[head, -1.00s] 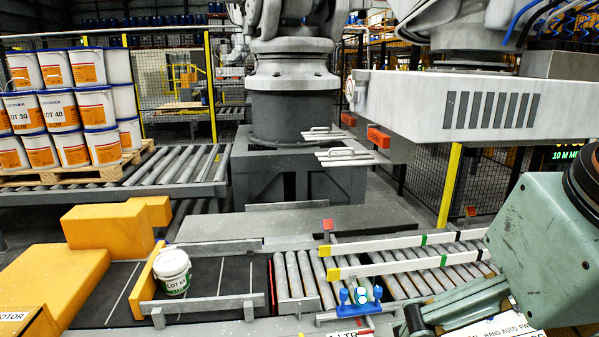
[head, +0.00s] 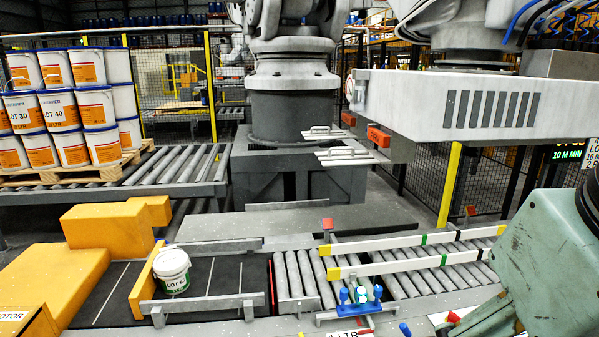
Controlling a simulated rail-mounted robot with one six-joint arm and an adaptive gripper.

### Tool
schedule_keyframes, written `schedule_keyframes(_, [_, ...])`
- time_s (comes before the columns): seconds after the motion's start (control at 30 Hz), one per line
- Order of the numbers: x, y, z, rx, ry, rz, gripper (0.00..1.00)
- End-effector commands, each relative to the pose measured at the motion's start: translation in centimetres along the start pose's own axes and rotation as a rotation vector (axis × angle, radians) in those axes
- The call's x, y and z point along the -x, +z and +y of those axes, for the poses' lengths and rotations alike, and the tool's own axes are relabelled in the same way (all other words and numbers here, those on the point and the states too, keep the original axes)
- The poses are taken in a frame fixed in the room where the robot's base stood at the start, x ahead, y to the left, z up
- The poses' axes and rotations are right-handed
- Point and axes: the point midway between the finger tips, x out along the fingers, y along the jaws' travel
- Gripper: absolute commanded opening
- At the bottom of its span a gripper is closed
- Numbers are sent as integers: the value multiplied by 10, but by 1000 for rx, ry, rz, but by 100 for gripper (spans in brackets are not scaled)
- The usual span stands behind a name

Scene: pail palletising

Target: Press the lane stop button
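No button is plainly labelled as the lane stop button. A small blue knob-like part (head: 405,328) shows at the bottom edge, left of that panel. My gripper is out of view, so its fingers and anything near them are hidden.
A white pail with a green label (head: 173,272) stands on the dark belt (head: 225,277). A blue fixture with round-topped parts (head: 360,308) sits in front of the roller lane (head: 400,284). White guide rails (head: 410,265) cross the rollers. Stacked pails (head: 62,110) stand back left.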

Motion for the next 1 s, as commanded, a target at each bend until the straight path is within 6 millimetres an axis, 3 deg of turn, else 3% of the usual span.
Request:
schedule_keyframes(0.07, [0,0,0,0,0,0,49])
schedule_keyframes(0.6, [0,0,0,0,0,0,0])
schedule_keyframes(1.0, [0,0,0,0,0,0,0])
